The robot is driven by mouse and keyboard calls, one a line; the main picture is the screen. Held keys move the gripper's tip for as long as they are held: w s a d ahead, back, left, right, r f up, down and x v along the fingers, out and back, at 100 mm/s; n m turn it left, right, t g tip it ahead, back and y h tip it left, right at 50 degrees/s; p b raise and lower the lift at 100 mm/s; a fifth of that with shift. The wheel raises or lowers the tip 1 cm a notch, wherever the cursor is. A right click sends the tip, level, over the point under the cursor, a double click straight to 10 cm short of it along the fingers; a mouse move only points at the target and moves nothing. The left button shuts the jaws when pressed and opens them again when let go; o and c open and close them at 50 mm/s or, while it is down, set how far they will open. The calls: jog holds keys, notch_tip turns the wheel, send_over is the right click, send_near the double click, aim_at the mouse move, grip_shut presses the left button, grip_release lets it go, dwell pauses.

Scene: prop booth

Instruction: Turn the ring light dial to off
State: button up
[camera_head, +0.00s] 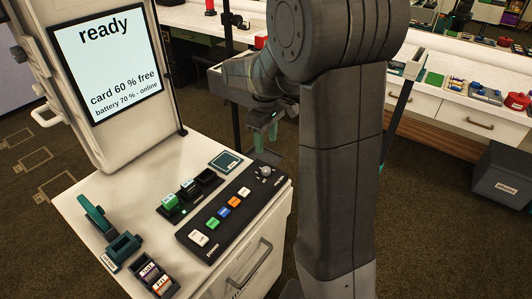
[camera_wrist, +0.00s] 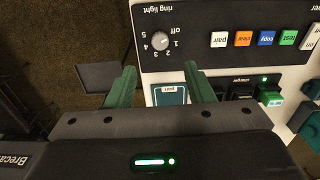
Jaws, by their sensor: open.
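The ring light dial (camera_wrist: 160,41) is a small grey knob at one end of the black control panel (camera_wrist: 225,55), ringed by the labels off and 1 to 5. I cannot tell which label its pointer faces. In the head view the dial (camera_head: 265,171) sits at the panel's far right end. My gripper (camera_wrist: 161,75) has two green fingers spread wide apart with nothing between them. In the wrist view the dial lies just beyond the fingertips, between their lines.
Several coloured buttons (camera_head: 223,211) run along the panel. Behind it are a charger (camera_head: 185,190) with batteries and a teal pad (camera_head: 226,161). A screen (camera_head: 105,65) reading "ready" stands at the left.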

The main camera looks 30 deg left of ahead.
aim_at(266, 169)
jog(key=shift+r, duration=1.6)
jog(key=shift+f, duration=0.1)
notch_tip(266, 169, down, 14)
jog(key=shift+r+b, duration=0.15)
jog(key=shift+b, duration=0.4)
jog(key=shift+r, duration=0.1)
